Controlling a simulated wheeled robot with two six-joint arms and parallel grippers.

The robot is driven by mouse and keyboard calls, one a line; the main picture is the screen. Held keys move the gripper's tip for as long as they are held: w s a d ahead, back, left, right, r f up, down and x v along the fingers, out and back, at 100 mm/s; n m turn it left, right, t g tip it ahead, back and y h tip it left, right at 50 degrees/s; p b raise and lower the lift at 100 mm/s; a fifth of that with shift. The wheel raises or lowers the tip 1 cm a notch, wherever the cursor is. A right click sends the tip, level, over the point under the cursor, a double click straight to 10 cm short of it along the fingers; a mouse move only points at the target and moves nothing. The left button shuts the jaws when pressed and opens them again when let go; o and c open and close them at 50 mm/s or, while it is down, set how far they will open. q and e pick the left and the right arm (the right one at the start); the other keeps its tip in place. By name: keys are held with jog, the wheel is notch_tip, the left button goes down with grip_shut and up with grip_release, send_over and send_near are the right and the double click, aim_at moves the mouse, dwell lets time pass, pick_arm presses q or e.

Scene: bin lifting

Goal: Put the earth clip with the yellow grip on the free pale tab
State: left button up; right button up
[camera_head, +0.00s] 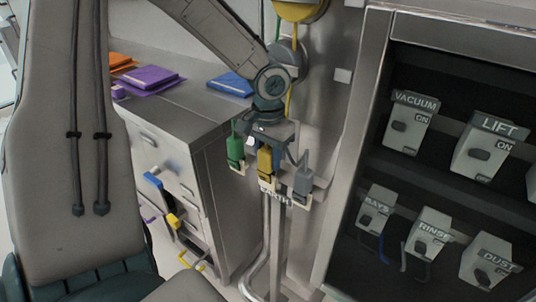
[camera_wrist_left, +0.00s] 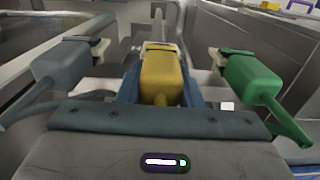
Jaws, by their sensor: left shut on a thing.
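The earth clip with the yellow grip (camera_head: 265,162) is held upright in my left gripper (camera_head: 266,150). In the left wrist view the yellow grip (camera_wrist_left: 163,75) sits between the blue fingers. Its lower end is at the middle of the rail marked EARTH (camera_head: 270,194); I cannot tell whether it is seated on a pale tab. A green clip (camera_head: 235,150) is on the left of it and a grey clip (camera_head: 303,183) on the right, each at a pale tab. In the left wrist view the green clip (camera_wrist_left: 252,82) is right and the grey clip (camera_wrist_left: 68,64) left.
A grey cabinet (camera_head: 205,118) stands on the left, with blue (camera_head: 232,84), purple and orange flat items on top. A dark panel on the right holds several labelled switch boxes, such as VACUUM (camera_head: 408,122). A metal post (camera_head: 276,240) stands under the rail.

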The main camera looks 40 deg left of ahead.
pick_arm(q)
jog(key=shift+s+f, duration=0.1)
jog(key=shift+f, duration=0.45)
dwell(0.8)
jog(key=o, duration=1.2)
jog(key=shift+o, duration=0.2)
jog(key=shift+w+r, duration=0.2)
jog(key=shift+r, duration=0.7)
notch_tip(320, 180, up, 9)
jog(key=shift+s+p, duration=0.1)
jog(key=shift+p, duration=0.7)
pick_arm(e)
jog(key=f, duration=0.3)
jog(key=shift+d+f, duration=0.25)
jog(key=shift+f, duration=0.1)
